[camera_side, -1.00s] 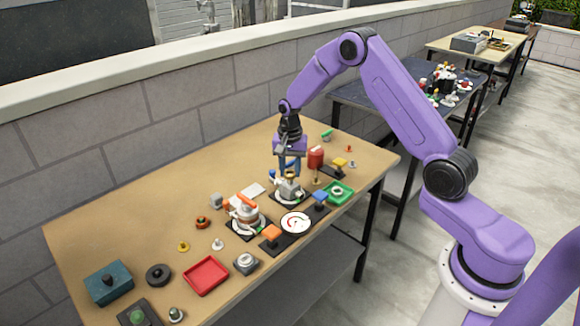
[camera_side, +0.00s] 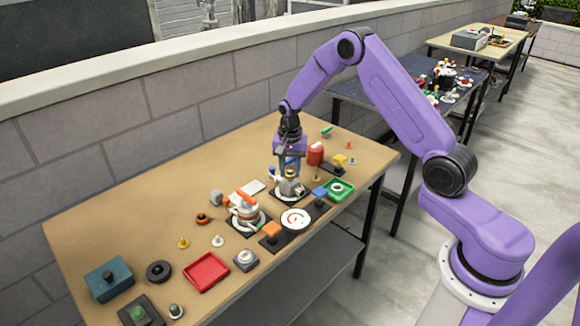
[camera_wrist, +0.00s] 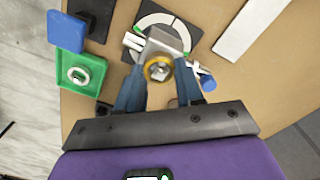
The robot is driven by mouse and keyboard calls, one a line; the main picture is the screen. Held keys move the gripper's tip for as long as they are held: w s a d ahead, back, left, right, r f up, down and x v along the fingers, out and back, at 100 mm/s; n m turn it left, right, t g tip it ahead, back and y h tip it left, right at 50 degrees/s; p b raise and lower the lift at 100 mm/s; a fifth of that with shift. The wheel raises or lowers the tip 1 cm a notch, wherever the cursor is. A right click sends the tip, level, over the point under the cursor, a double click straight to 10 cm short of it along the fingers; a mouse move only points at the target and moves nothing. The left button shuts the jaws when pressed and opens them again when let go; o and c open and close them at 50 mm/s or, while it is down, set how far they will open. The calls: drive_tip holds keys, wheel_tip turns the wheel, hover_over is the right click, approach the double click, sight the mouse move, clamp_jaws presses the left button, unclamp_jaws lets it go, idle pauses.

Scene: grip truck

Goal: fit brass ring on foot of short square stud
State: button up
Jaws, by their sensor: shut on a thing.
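My gripper (camera_wrist: 158,72) points down over the bench, its two blue fingers on either side of the brass ring (camera_wrist: 158,69), shut on it. The ring also shows in the side view (camera_side: 291,173), under the fingertips. A small grey square end, apparently the stud (camera_wrist: 159,70), shows inside the ring's opening in the wrist view. A grey block (camera_wrist: 168,41) lies right behind the ring, above a dark plate with a white arc. How far down the stud the ring sits, and whether it touches the foot, I cannot tell.
A green tray (camera_side: 339,190) with a ring-like part and a blue block (camera_side: 319,194) stand close to the right. A blue-ended handle (camera_wrist: 208,83) sticks out beside the block. A white dial (camera_side: 296,219) and an orange-topped fixture (camera_side: 246,208) are nearby.

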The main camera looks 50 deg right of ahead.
drive_tip(key=shift+f, duration=0.7)
idle(1.1)
drive_tip(key=o, duration=1.5)
drive_tip(key=shift+o, duration=0.2)
drive_tip(key=shift+r, duration=3.75)
